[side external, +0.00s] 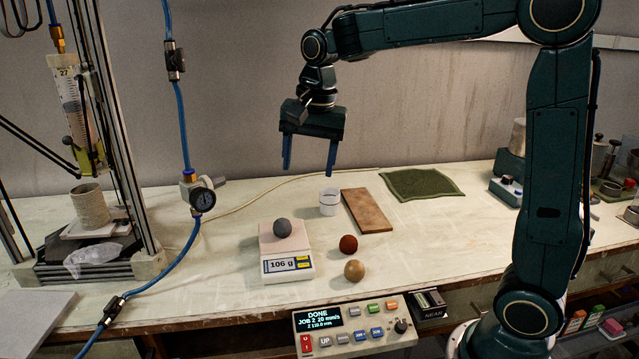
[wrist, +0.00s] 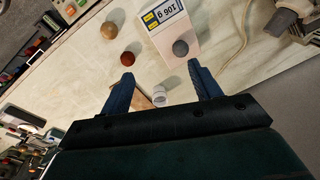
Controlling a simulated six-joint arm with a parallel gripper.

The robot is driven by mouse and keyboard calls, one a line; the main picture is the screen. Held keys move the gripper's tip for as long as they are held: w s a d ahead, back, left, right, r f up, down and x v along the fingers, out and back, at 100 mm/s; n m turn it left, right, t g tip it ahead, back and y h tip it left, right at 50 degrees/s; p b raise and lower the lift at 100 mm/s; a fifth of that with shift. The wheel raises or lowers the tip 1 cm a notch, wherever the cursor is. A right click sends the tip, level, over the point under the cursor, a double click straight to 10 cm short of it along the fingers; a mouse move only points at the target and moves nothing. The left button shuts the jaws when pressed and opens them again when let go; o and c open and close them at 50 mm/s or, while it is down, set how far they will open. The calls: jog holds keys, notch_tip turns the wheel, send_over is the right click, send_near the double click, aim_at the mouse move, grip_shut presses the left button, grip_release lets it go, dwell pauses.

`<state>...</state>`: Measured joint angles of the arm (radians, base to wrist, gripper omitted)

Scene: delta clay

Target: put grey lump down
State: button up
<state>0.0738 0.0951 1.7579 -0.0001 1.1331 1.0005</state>
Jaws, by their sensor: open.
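The grey lump (side external: 282,228) rests on the pan of the white scale (side external: 288,266), whose display reads 106 g. In the wrist view the grey lump (wrist: 180,48) shows on the scale (wrist: 170,22), beyond my right fingertip. My gripper (side external: 309,172) is open and empty, high above the table and behind the scale, with its fingers pointing down. Its two blue fingers also frame the wrist view (wrist: 160,80).
A red-brown ball (side external: 348,244) and a tan ball (side external: 354,270) sit right of the scale. A white cup (side external: 329,202), a brown board (side external: 367,211) and a green cloth (side external: 421,183) lie behind. A control box (side external: 353,326) stands in front. A blue hose (side external: 185,120) hangs at left.

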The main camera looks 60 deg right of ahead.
jog(key=s+a+f+n+t, duration=0.1)
jog(key=s+n+t, duration=0.1)
jog(key=s+n, duration=0.4)
jog(key=s+a+f+n+t, duration=0.1)
jog(key=s+n, duration=0.5)
jog(key=s, duration=1)
jog(key=shift+s+a+t, duration=0.2)
jog(key=shift+a+t, duration=0.2)
jog(key=shift+a, duration=0.1)
jog(key=shift+o, duration=0.4)
jog(key=shift+w, duration=0.15)
dwell(1.1)
jog(key=w+d+r+m+g, duration=0.15)
jog(key=w+m, duration=0.25)
jog(key=w, duration=0.4)
jog(key=w+r+m+g, duration=0.1)
jog(key=w+r+m, duration=0.25)
jog(key=w, duration=0.35)
jog(key=w+d+f+m+g, duration=0.1)
jog(key=w+f+m, duration=0.3)
jog(key=w, duration=0.4)
jog(key=w+d+f+m+g, duration=0.2)
jog(key=w+m, duration=0.4)
jog(key=w, duration=0.3)
notch_tip(320, 180, down, 2)
jog(key=shift+w+d+f, duration=0.15)
jog(key=shift+d+f, duration=0.05)
jog(key=shift+d, duration=0.3)
